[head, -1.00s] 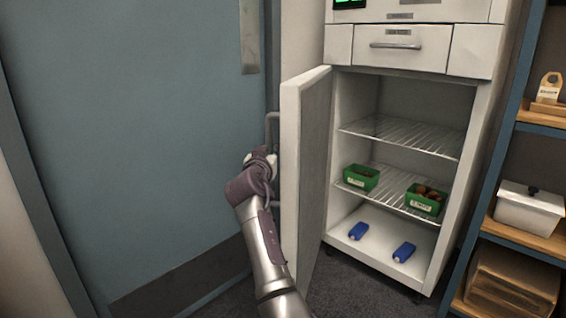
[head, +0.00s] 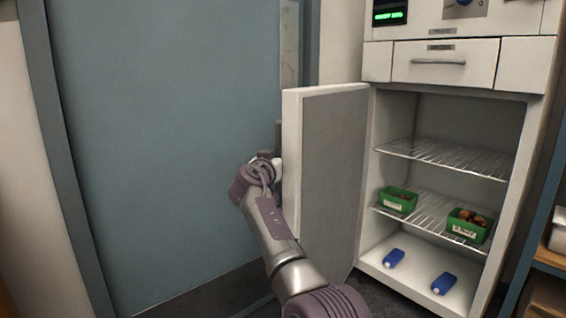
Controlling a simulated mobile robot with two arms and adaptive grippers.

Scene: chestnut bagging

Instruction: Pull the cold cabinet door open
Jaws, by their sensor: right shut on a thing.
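The cold cabinet (head: 520,180) stands at the right with its door (head: 335,175) swung wide open to the left. The door's grey inner face is turned to me. My right gripper (head: 272,166) is at the door's free edge, shut on the handle at its outer side. The handle is mostly hidden behind the door edge and the gripper. Inside the cabinet, two green punnets (head: 398,200) (head: 468,226) with brown chestnuts sit on the lower wire shelf (head: 428,212). My left gripper is not in view.
Two blue packs (head: 394,257) (head: 444,284) lie on the cabinet floor. The upper wire shelf (head: 445,157) is empty. A closed drawer (head: 445,62) is above the opening. A blue-grey room door (head: 165,140) is close behind the gripper. A shelf rack (head: 545,262) stands at the far right.

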